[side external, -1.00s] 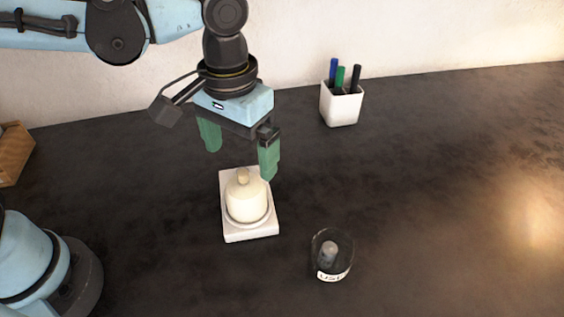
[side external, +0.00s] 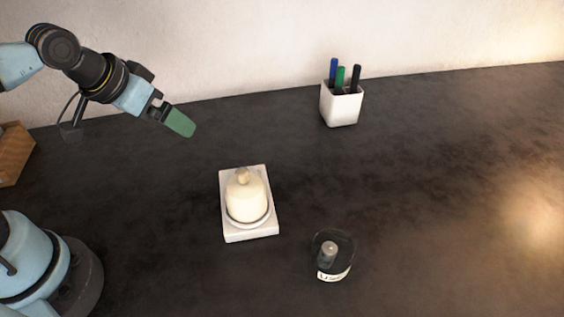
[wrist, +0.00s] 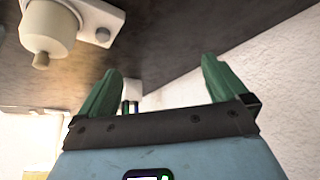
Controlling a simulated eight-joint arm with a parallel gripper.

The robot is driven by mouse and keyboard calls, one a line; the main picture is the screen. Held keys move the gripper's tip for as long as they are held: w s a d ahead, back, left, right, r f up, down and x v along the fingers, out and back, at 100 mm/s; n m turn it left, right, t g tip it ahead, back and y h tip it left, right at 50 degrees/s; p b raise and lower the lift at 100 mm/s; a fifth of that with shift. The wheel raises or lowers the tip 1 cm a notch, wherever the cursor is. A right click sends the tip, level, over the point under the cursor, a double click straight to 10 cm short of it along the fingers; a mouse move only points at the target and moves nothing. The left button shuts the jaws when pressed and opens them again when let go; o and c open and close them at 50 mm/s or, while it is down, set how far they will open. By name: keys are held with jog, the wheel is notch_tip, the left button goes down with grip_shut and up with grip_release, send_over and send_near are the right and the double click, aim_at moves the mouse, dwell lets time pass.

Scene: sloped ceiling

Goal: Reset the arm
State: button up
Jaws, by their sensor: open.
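My gripper (side external: 181,123) has green fingers and hangs above the dark table at the upper left of the side view, tilted down to the right. In the wrist view my gripper (wrist: 160,85) shows its two fingers spread apart with nothing held between them. It is well clear of the cream domed object (side external: 246,200), which stands upright on a white square base (side external: 250,236) near the middle of the table. The domed object also shows at the upper left of the wrist view (wrist: 47,27).
A white cup (side external: 342,108) with several pens stands near the wall. A dark glass holder (side external: 334,257) with a grey-capped item inside and a white label stands front centre. A wooden box (side external: 14,155) is at the left edge. The table's right side is clear.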

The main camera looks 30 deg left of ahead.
jog(key=shift+s+a+f+t, duration=0.1)
jog(key=shift+a+f+t, duration=0.15)
jog(key=shift+a, duration=0.25)
jog(key=shift+s+a+f+t, duration=0.1)
jog(key=shift+a+t, duration=0.15)
jog(key=shift+a, duration=0.25)
jog(key=shift+c, duration=0.5)
